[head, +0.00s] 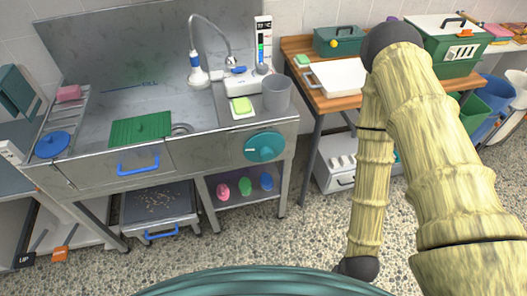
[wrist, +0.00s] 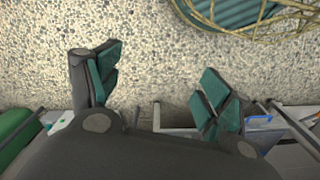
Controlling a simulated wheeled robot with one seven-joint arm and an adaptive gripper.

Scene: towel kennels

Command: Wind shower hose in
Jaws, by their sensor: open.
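In the head view, a white shower head (head: 198,76) with a blue band hangs over the right part of the steel tub. A grey hose (head: 214,25) arches from it to a white and blue base unit (head: 241,80) on the tub's right deck. A round teal knob (head: 264,147) with a pale mark sits on the tub's front, right side. My gripper (wrist: 160,72) is open and empty over the speckled floor in the wrist view. It is apart from the hose and knob. The gripper itself does not show clearly in the head view.
A grey cup (head: 277,94) and a yellow-green sponge (head: 242,106) stand on the tub's right deck. A green mat (head: 140,130) lies at the tub's front. A wooden table (head: 325,101) with a white tray stands right. The floor before the tub is clear.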

